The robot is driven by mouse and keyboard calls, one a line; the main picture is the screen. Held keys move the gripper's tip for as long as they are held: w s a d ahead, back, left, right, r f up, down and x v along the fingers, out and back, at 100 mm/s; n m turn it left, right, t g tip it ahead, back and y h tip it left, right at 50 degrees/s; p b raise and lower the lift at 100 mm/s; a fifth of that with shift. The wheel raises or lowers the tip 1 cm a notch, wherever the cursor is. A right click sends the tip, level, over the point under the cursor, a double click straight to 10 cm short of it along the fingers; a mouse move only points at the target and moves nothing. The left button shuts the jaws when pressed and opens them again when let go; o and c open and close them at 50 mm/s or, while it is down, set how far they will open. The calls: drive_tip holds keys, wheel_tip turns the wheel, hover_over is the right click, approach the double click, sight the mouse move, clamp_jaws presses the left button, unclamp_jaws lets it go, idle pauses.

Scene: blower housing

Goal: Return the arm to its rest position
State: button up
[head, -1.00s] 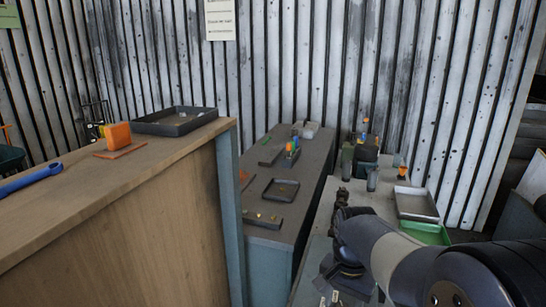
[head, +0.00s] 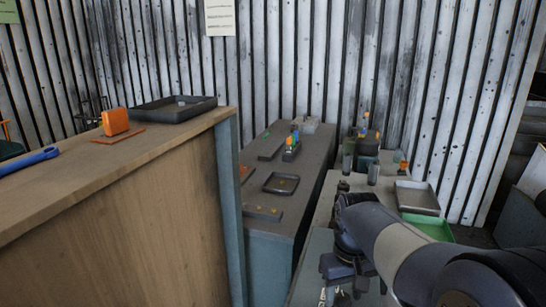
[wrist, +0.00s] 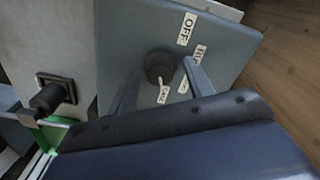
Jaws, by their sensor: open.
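My gripper (head: 340,284) hangs at the end of my arm at the lower right of the head view. It is over the near end of the grey bench. In the wrist view my gripper (wrist: 160,88) has its two fingers spread apart, with nothing held between them. A dark round knob (wrist: 160,65) on a blue-grey panel (wrist: 225,35) shows between the fingers in the picture. White labels, one reading OFF, surround it. I cannot tell whether the fingers touch the knob.
A second black knob (wrist: 54,96) sits on a pale panel at left. A grey tray (head: 417,198) and green tray (head: 430,226) lie beside my arm. A wooden counter (head: 130,220) stands at left. A low dark bench (head: 262,222) holds a small tray (head: 281,184).

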drive_tip(key=n+b, duration=0.2)
drive_tip(key=n, duration=0.4)
drive_tip(key=shift+f+b, duration=0.1)
drive_tip(key=shift+b, duration=0.2)
drive_tip(key=n+b, duration=0.2)
drive_tip(key=n, duration=0.3)
drive_tip(key=shift+n+b, duration=0.65)
drive_tip(key=shift+n, duration=0.25)
